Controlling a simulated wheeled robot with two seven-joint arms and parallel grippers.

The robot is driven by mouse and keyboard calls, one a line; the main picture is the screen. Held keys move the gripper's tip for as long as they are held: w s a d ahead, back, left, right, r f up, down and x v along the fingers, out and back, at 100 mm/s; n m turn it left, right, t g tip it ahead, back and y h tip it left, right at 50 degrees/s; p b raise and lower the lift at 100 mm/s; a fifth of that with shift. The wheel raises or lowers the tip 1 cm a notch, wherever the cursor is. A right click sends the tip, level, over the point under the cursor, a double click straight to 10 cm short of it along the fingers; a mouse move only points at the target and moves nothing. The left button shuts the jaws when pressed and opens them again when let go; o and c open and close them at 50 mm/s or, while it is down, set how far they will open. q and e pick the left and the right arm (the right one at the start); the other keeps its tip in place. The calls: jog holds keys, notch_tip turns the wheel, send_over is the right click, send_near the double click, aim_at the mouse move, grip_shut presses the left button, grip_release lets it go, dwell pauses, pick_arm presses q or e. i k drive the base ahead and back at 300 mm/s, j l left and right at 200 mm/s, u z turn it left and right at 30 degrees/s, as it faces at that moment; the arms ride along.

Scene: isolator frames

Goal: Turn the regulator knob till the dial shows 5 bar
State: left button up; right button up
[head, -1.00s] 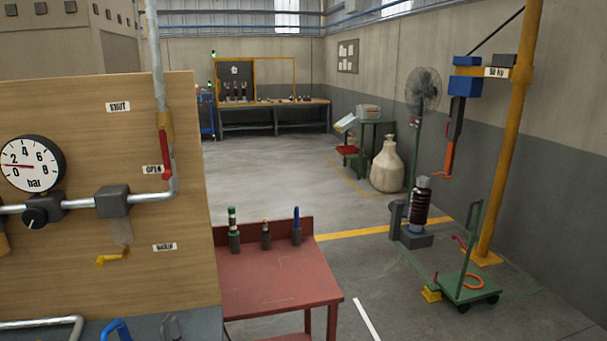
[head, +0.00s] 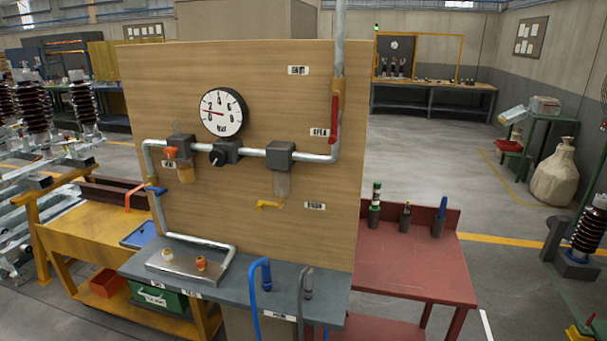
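The round white pressure dial (head: 223,112) is on the wooden panel (head: 300,190), marked 0 to 8 with "bar" below. Its red needle points left, between the 0 and the 2, closer to the 2; the exact reading is too small to tell. The black regulator knob (head: 218,157) sits just below the dial, at the front of a dark block (head: 233,150) on the grey pipe. Neither of my grippers is in view, so nothing touches the knob.
A red lever (head: 334,118) is on the upright pipe. A filter bowl (head: 186,174) and a yellow lever (head: 270,205) flank the knob. Blue and grey hoses (head: 266,275) rise from the bench (head: 215,285) below. A red table (head: 415,270) stands right.

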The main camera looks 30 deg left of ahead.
aim_at(218, 157)
jog(key=u, duration=1.25)
